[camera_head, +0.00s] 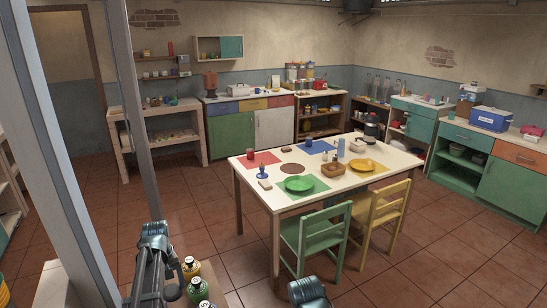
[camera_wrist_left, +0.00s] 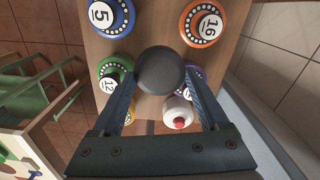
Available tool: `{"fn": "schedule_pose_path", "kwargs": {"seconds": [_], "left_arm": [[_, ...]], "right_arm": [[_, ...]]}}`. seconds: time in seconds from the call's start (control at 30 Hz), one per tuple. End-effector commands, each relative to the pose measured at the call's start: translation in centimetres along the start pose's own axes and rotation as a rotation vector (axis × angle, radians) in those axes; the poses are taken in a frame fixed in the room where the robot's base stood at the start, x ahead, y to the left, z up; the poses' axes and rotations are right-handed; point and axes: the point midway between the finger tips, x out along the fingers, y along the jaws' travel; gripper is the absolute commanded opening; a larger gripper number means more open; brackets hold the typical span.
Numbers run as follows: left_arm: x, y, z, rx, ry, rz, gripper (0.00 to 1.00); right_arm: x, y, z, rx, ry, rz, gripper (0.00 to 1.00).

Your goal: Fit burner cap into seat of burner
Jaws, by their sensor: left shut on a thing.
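A dark round cap (camera_wrist_left: 160,70), which looks like the burner cap, is between the fingers of my left gripper (camera_wrist_left: 160,82) in the left wrist view. The gripper is shut on it, above a wooden surface with several colored round pieces. A burner seat cannot be told apart with certainty; the cap hides part of what lies beneath it. In the head view my left arm (camera_head: 153,255) is at the bottom left, and the cap cannot be made out there. My right gripper does not show.
Numbered round pieces stand close around the cap: blue (camera_wrist_left: 108,14), orange (camera_wrist_left: 203,22), green (camera_wrist_left: 114,72) and a purple one. A set table (camera_head: 265,190) and chairs stand farther off.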

Motion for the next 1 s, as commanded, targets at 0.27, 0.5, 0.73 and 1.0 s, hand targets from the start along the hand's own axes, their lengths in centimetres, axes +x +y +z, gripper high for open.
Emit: {"fn": "schedule_pose_path", "kwargs": {"seconds": [0.27, 0.5, 0.73, 1.0], "left_arm": [[-3.4, 0.0, 0.0, 0.0, 0.0, 0.0, 0.1], [-2.8, 0.0, 0.0, 0.0, 0.0, 0.0, 0.1], [-0.2, 0.0, 0.0, 0.0, 0.0, 0.0, 0.1], [3.0, 0.0, 0.0, 0.0, 0.0, 0.0, 0.1]], "right_arm": [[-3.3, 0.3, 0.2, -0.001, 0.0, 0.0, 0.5], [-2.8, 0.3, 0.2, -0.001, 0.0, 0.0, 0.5], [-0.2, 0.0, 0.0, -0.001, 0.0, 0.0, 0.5], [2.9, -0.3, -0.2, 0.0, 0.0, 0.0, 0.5]]}}
